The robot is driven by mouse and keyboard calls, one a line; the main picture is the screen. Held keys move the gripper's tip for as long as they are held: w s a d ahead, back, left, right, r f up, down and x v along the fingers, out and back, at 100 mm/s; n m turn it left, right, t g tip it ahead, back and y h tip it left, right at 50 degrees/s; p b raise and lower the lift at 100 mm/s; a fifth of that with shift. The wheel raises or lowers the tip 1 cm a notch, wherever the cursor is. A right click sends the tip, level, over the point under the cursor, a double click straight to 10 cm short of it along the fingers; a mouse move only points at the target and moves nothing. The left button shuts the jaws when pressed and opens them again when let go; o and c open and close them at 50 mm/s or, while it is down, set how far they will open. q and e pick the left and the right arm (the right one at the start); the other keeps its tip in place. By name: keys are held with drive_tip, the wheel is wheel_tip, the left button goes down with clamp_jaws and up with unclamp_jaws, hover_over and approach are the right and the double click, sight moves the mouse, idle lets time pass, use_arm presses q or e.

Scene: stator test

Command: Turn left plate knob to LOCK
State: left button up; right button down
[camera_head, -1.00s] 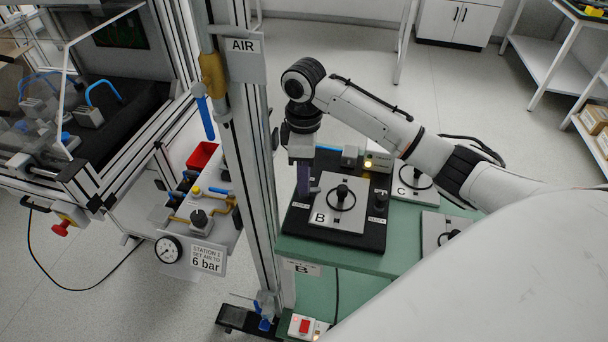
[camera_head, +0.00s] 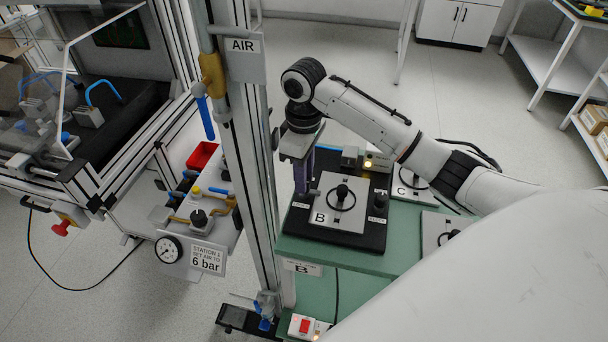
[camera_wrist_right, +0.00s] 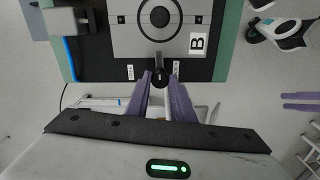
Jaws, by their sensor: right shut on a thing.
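The black base with the silver plate marked B (camera_head: 325,222) lies on the green bench. My right gripper (camera_head: 302,192) points down at the base's left side. In the right wrist view its purple fingers (camera_wrist_right: 160,84) are shut on the small black left plate knob (camera_wrist_right: 160,77), at the base's edge. A small white label shows on each side of the knob, too small to read. In the head view the gripper hides this knob. The right plate knob (camera_head: 380,199) stands free. Two parallel purple fingers with a gap, apparently my left gripper (camera_wrist_right: 302,101), show at the wrist view's right edge.
A metal post with the AIR sign (camera_head: 245,60) stands close left of my right gripper. A grey block (camera_head: 349,156) and a box with a yellow light (camera_head: 377,161) sit behind the plate. Plate C (camera_head: 408,178) lies to the right.

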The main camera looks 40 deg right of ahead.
drive_tip(key=c, duration=1.5)
unclamp_jaws()
drive_tip(key=shift+c, duration=0.2)
wheel_tip(320, 180, up, 10)
drive_tip(key=shift+r, duration=0.2)
